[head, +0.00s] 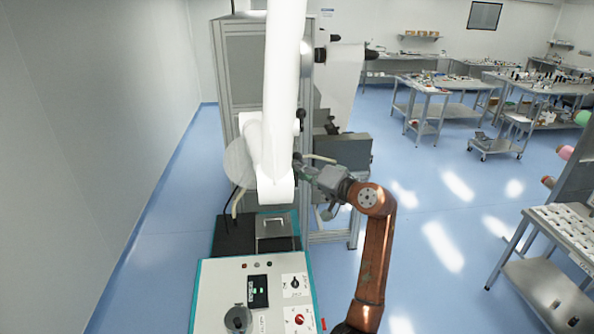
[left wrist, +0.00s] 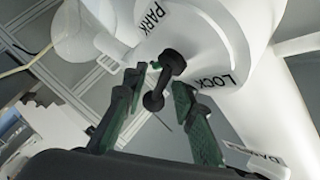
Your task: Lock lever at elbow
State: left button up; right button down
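The white elbow joint (head: 276,190) of a large jointed arm hangs above the control console in the head view. Its round face (left wrist: 205,40) fills the upper middle of the left wrist view, with the words PARK and LOCK printed on it. A black lever (left wrist: 165,82) with knobbed ends sits on that face near LOCK. My left gripper (left wrist: 158,92) is open, with one green-padded finger on each side of the lever's near knob and gaps visible. In the head view my left gripper (head: 303,168) reaches the elbow's right side; its fingertips are small there. My right gripper is not in view.
A control console (head: 225,285) with knobs stands below the elbow. A grey cabinet frame (head: 235,70) stands behind. Steel worktables (head: 430,85) and a cart (head: 495,147) are farther right. Blue floor (head: 440,190) is free between them. A white wall is at left.

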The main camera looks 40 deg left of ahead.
pick_arm(q)
jog(key=d+r, duration=0.1)
jog(key=d, duration=1.1)
jog(key=shift+s+r, duration=0.15)
jog(key=shift+s, duration=0.1)
